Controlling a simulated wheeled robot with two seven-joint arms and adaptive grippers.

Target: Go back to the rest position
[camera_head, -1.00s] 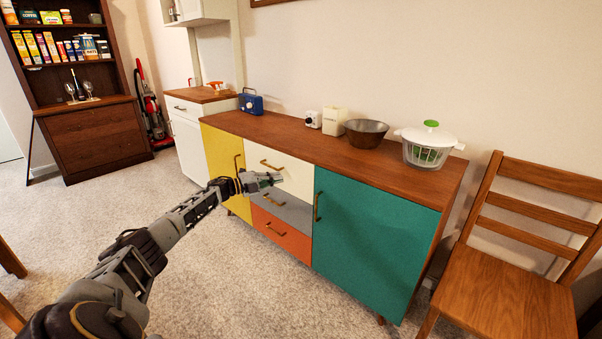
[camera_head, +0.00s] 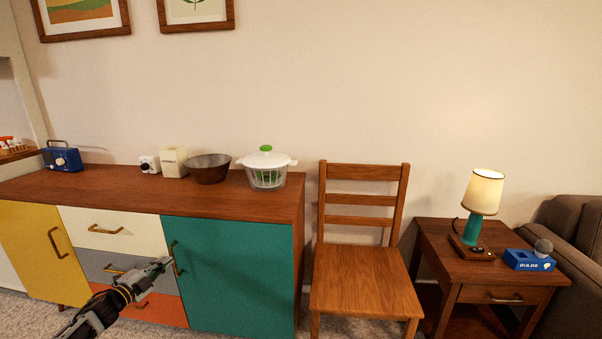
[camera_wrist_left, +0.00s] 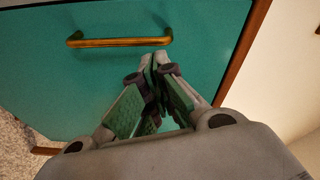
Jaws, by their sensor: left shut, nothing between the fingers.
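My left gripper (camera_head: 158,267) reaches in from the lower left of the head view, in front of the sideboard (camera_head: 120,184). Its tip appears over the edge between the drawers and the teal door (camera_head: 230,270). In the left wrist view my left gripper (camera_wrist_left: 154,62) has its fingertips together with nothing between them. The teal door's brass handle (camera_wrist_left: 120,42) shows just beyond the fingertips there; I cannot tell the exact gap. My right gripper is in neither view.
On the sideboard stand a blue radio (camera_head: 62,157), a white canister (camera_head: 173,162), a brown bowl (camera_head: 209,169) and a salad spinner (camera_head: 267,170). To the right are a wooden chair (camera_head: 365,285) and a side table (camera_head: 440,262) with a lamp (camera_head: 483,194).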

